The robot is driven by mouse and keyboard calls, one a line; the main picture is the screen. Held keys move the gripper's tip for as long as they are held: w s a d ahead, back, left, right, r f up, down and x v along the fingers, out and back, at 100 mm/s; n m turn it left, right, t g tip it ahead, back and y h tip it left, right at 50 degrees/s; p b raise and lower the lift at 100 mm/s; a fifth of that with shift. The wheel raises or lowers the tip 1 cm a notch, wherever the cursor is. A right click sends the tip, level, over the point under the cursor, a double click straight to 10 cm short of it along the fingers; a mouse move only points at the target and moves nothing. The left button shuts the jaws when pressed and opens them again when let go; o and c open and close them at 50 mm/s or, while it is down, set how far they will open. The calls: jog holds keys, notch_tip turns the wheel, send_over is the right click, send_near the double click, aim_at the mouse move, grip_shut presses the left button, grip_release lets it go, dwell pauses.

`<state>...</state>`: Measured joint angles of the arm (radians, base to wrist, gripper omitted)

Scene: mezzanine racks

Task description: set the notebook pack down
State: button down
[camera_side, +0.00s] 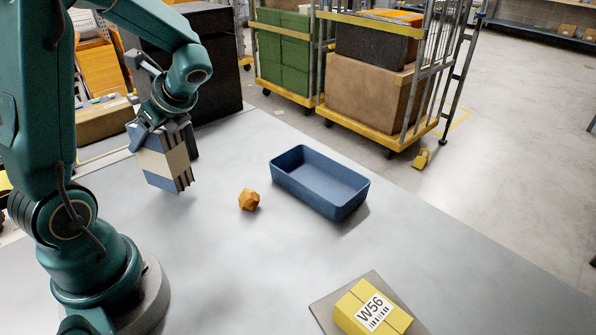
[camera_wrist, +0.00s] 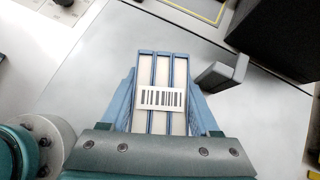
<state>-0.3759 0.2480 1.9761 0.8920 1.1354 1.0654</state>
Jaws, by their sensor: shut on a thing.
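The notebook pack (camera_side: 163,162) is a bundle of blue-edged notebooks with a cream band. It also shows in the wrist view (camera_wrist: 161,72), with a white barcode label on it. My gripper (camera_side: 160,130) is shut on the pack and points down over the left rear part of the grey table. The pack is slightly tilted in the side view. I cannot tell if its lower end touches the table. In the wrist view, my gripper (camera_wrist: 163,110) has a blue finger on each side of the pack.
An empty blue tray (camera_side: 290,187) stands mid-table, with an orange faceted piece (camera_side: 249,199) left of it. A yellow box labelled W56 (camera_side: 352,318) sits on a grey-brown mat (camera_side: 322,310) at the front. A dark grey upright piece (camera_wrist: 222,72) stands near the pack. Bare table lies between.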

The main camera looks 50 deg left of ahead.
jog(key=shift+f, duration=1.6)
jog(key=shift+c, duration=0.6)
grip_release()
